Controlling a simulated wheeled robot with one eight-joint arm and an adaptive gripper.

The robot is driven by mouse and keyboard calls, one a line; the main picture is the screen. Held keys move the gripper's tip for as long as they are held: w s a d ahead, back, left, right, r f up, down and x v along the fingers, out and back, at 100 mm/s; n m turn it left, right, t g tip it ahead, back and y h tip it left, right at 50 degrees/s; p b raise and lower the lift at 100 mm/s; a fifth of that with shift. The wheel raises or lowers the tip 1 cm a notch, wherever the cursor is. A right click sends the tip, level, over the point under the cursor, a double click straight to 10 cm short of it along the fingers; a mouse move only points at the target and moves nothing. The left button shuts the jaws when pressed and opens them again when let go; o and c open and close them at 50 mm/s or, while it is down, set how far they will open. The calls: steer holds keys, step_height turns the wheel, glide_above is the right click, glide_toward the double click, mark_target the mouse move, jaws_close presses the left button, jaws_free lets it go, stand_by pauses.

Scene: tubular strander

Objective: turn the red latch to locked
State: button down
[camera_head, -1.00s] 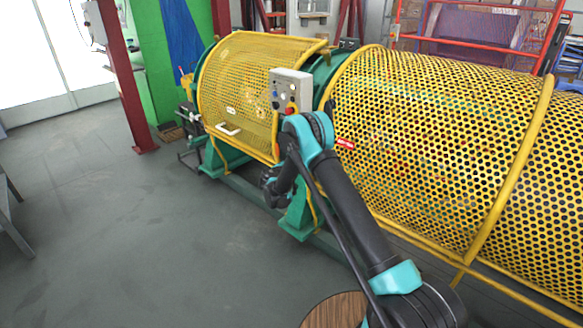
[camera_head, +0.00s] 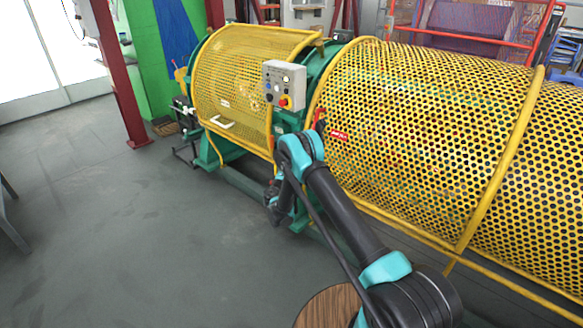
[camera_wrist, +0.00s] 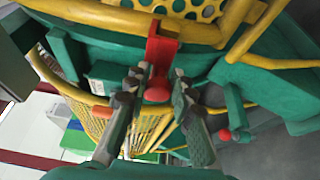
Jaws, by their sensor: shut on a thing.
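In the wrist view a red latch (camera_wrist: 161,50) hangs from the green frame beside the yellow mesh guard, with a round red knob (camera_wrist: 157,94) at its lower end. My gripper (camera_wrist: 156,86) is shut on the latch near this knob, one dark finger on each side.
A grey control box (camera_head: 284,85) with coloured buttons stands above my arm. The large yellow mesh guard (camera_head: 420,140) fills the right, and a smaller guard (camera_head: 240,80) stands left. A second red knob (camera_wrist: 225,135) is near my right finger. The floor (camera_head: 120,220) at left is clear.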

steer(key=shift+f, duration=0.15)
stand_by(0.3)
steer(key=c, duration=1.3)
jaws_free()
steer(key=shift+v, duration=3.8)
steer(key=shift+a, duration=0.1)
